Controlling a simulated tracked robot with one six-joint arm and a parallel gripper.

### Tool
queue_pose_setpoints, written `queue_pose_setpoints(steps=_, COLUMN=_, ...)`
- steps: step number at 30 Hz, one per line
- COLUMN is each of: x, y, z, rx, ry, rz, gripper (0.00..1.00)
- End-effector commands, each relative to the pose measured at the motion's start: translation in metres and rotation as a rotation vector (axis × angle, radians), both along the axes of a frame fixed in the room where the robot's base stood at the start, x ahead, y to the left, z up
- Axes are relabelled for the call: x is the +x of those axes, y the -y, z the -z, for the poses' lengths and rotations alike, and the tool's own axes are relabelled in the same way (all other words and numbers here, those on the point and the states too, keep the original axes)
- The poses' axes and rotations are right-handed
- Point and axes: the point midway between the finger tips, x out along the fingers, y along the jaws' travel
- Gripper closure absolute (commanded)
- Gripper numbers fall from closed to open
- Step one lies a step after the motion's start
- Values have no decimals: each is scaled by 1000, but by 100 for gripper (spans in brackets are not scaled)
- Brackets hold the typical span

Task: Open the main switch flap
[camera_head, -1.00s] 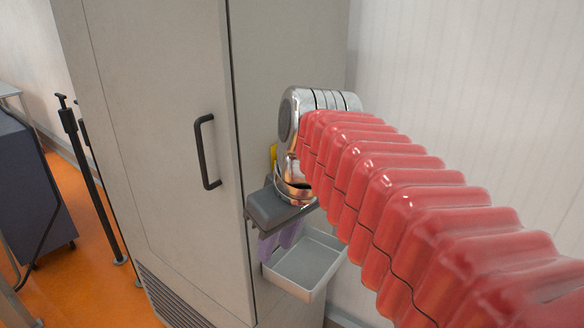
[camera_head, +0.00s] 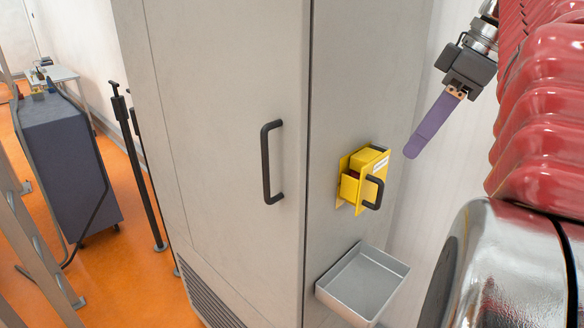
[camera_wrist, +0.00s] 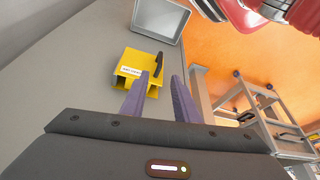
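The main switch flap (camera_head: 364,173) is a yellow box-like cover with a white label and a black handle (camera_head: 374,193), on the side of the grey cabinet. A little dark red shows within it; I cannot tell how far the flap stands open. My gripper (camera_head: 413,150) is to the upper right of the flap, apart from it, its purple fingers pointing down and left. In the wrist view the two purple fingers of my gripper (camera_wrist: 160,80) are spread with nothing between them. The yellow flap (camera_wrist: 128,65) shows beyond the left finger, with its black handle (camera_wrist: 158,64) near that fingertip.
An open grey tray (camera_head: 335,297) is fixed to the cabinet below the flap. The cabinet front (camera_head: 220,120) has a black door handle (camera_head: 266,165). Black posts (camera_head: 150,190) and a dark box (camera_head: 70,150) stand at left on the orange floor.

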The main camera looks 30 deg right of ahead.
Motion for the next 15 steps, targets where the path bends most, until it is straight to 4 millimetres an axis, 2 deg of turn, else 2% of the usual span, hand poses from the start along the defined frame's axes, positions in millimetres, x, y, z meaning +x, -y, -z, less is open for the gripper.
queue_pose_setpoints(steps=10, x=-2, y=2, z=1, rx=0, ry=0, rz=10, gripper=72)
queue_pose_setpoints(steps=15, x=0, y=1, z=8, rx=0, ry=0, rz=11, gripper=72)
